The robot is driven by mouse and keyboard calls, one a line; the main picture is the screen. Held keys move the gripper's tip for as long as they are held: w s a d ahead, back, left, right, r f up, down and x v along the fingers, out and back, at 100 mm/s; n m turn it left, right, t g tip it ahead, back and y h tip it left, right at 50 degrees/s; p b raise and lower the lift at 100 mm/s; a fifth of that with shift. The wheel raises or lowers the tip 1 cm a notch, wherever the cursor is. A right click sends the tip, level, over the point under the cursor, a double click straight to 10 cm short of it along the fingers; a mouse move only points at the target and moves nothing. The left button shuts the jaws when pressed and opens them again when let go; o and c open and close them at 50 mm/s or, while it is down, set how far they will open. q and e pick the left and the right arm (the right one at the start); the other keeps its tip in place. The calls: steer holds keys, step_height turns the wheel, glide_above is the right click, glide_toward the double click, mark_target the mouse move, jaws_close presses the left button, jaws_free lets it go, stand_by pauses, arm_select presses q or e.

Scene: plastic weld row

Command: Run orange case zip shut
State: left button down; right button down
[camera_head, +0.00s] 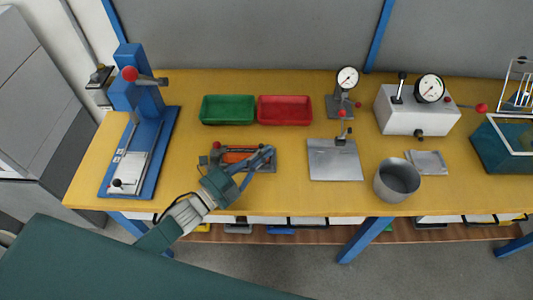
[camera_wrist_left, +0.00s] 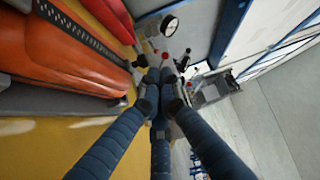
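The orange case (camera_head: 236,157) lies in a dark grey holder (camera_head: 262,168) on the yellow bench, left of centre in the head view. In the left wrist view the case (camera_wrist_left: 50,45) fills the upper left, with a dark zip track (camera_wrist_left: 85,35) running along it. A small pale metal piece sits near the track's near end, too small to make out. My left gripper (camera_head: 268,153) is at the case's right end, its fingers partly covering it. Its blue fingers (camera_wrist_left: 160,90) draw close together at their tips; whether they grip anything is hidden. My right gripper is out of view.
A green tray (camera_head: 228,109) and a red tray (camera_head: 285,110) stand behind the case. A blue press (camera_head: 145,130) stands left. A metal plate (camera_head: 335,160) with a red-knobbed clamp and a grey cup (camera_head: 397,180) stand right. Bare bench lies between holder and press.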

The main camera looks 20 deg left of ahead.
mark_target(249, 153)
arm_select(q)
steer(key=shift+s+a+f, duration=0.1)
steer(key=shift+s+a, duration=0.15)
steer(key=shift+a, duration=0.6)
steer(key=shift+s+a, duration=0.2)
steer(key=shift+a, duration=1)
steer(key=shift+d, duration=0.15)
